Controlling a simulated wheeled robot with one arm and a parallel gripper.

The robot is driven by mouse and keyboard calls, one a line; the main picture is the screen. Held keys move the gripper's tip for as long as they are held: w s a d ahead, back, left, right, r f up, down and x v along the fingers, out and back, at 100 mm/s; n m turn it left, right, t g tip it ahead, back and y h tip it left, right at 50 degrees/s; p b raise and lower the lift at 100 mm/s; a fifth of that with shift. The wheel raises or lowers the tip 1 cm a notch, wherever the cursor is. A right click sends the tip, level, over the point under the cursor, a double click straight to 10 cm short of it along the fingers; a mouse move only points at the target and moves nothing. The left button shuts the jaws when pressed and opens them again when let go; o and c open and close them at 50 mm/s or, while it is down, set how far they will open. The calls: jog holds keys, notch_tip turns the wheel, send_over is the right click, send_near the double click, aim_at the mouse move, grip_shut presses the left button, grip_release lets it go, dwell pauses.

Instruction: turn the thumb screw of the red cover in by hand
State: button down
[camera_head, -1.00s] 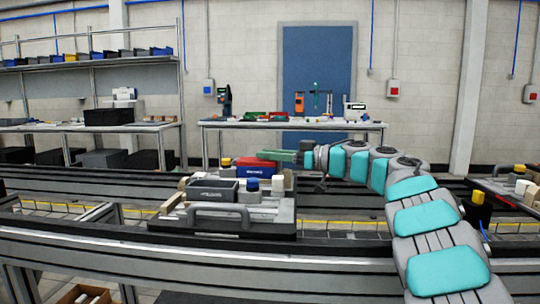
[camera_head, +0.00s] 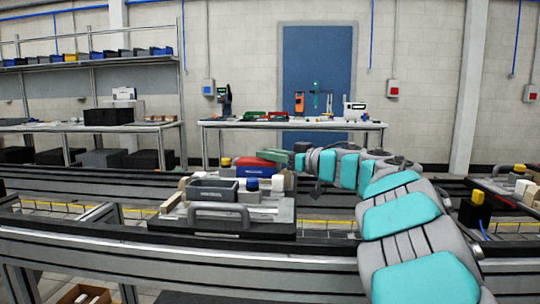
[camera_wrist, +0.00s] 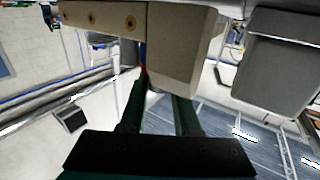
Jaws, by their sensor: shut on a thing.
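The red cover (camera_head: 272,155) is a small slanted red shape at the back of the pallet fixture (camera_head: 215,222), up and right of a blue labelled box (camera_head: 256,172). My gripper (camera_head: 288,158), with green fingers, comes in from the right and meets the red cover. In the wrist view my gripper's dark fingers (camera_wrist: 158,85) run up to a beige block (camera_wrist: 178,45), which hides much of what is around the tips. A thin red sliver shows beside the block. The fingers appear shut on the red cover. I cannot make out the thumb screw.
A grey bin (camera_head: 212,190), a black knob with a blue cap (camera_head: 252,184), pale blocks (camera_head: 278,184) and a grey handle (camera_head: 218,210) crowd the fixture. A yellow-topped part (camera_head: 225,162) stands behind. Conveyor rails run in front and behind.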

jog(key=shift+m+t+h, duration=1.5)
jog(key=shift+t, duration=0.3)
jog(key=shift+r, duration=0.1)
jog(key=c, duration=0.6)
grip_release()
send_over(289, 191)
